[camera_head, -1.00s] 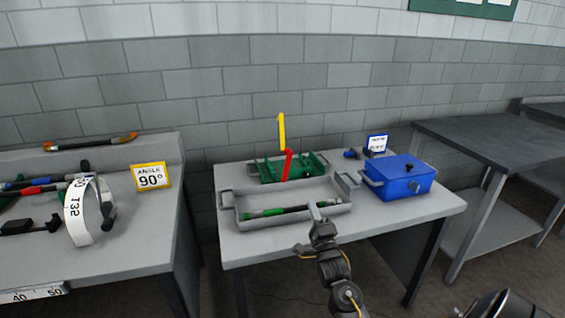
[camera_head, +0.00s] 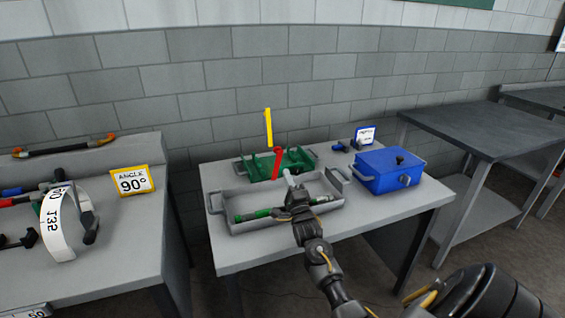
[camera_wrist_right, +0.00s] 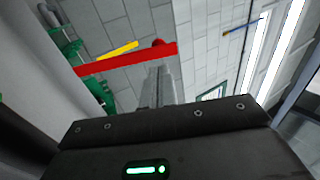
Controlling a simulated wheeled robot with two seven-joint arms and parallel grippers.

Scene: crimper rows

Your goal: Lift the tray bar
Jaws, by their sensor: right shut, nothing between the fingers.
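The tray bar (camera_head: 262,213), dark with green grips, lies in the shallow grey tray (camera_head: 222,196) on the middle table. My right gripper (camera_head: 289,175) is above the tray, in front of the red lever (camera_head: 276,163); it hides part of the bar's middle. Its fingers (camera_wrist_right: 160,82) are closed together with nothing between them, and they point toward the red lever (camera_wrist_right: 125,58) in the right wrist view. I cannot tell whether they touch it. The bar does not show in the right wrist view. My left gripper is out of view.
A green fixture (camera_head: 297,159) with a yellow upright lever (camera_head: 268,127) stands behind the tray. A blue box (camera_head: 388,172) is at the right of the table. A side table with an "ANGLE 90°" sign (camera_head: 132,181) stands left; a dark bare table (camera_head: 490,130) stands right.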

